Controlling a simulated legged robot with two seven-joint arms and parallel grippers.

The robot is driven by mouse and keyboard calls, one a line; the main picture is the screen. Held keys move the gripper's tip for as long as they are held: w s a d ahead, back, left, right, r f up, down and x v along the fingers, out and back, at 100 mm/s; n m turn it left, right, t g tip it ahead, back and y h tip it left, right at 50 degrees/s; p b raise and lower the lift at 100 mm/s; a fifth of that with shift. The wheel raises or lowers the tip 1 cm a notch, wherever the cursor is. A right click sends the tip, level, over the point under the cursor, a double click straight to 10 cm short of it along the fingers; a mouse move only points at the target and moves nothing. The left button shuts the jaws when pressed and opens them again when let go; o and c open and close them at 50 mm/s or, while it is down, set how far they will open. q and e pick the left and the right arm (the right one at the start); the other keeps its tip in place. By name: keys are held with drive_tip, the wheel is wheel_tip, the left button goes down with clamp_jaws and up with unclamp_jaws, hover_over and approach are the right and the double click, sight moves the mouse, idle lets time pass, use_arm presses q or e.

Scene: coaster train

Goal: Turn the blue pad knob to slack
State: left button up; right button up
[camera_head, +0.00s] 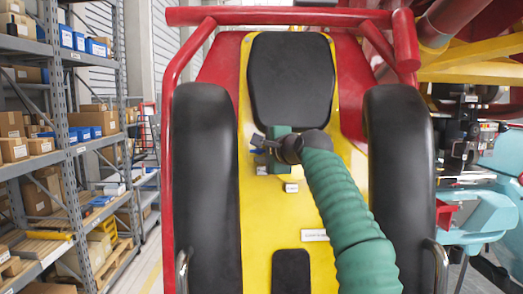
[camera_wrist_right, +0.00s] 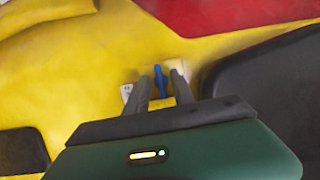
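The blue pad knob (camera_wrist_right: 160,80) is a small blue piece on the yellow panel (camera_wrist_right: 75,75). In the right wrist view it stands upright between the two grey fingertips of my right gripper (camera_wrist_right: 162,82). A narrow gap seems to show beside the knob, so the fingers look open around it, not clamped. In the head view my right gripper (camera_head: 259,144) reaches the middle of the yellow panel (camera_head: 265,215), below the upper black pad (camera_head: 291,80). There the knob is mostly covered by the gripper. My left gripper is not in view.
Two thick black side pads (camera_head: 205,190) (camera_head: 400,165) flank the panel. A red tubular frame (camera_head: 280,16) runs across the top. A lower black pad (camera_head: 291,272) and small white labels (camera_head: 314,235) are on the panel. Shelves with boxes (camera_head: 55,140) stand at left.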

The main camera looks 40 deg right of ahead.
drive_tip(key=shift+w+f, duration=0.1)
drive_tip(key=shift+w, duration=0.15)
clamp_jaws()
drive_tip(key=shift+r+n+g+p, duration=0.25)
drive_tip(key=shift+n+p, duration=0.35)
drive_tip(key=shift+p, duration=0.45)
drive_tip(key=n+g+p, duration=0.1)
drive_tip(key=n+p, duration=0.2)
drive_tip(key=p, duration=0.1)
drive_tip(key=n+g+p, duration=0.2)
drive_tip(key=n+p, duration=0.1)
drive_tip(key=p, duration=0.2)
drive_tip(key=shift+n, duration=0.3)
drive_tip(key=shift+n+g+p, duration=0.55)
drive_tip(key=shift+n+p, duration=0.3)
drive_tip(key=shift+n, duration=0.05)
drive_tip(key=shift+f+n+h+p, duration=0.1)
drive_tip(key=shift+n+h+p, duration=0.4)
drive_tip(key=shift+n, duration=0.1)
drive_tip(key=shift+g, duration=0.4)
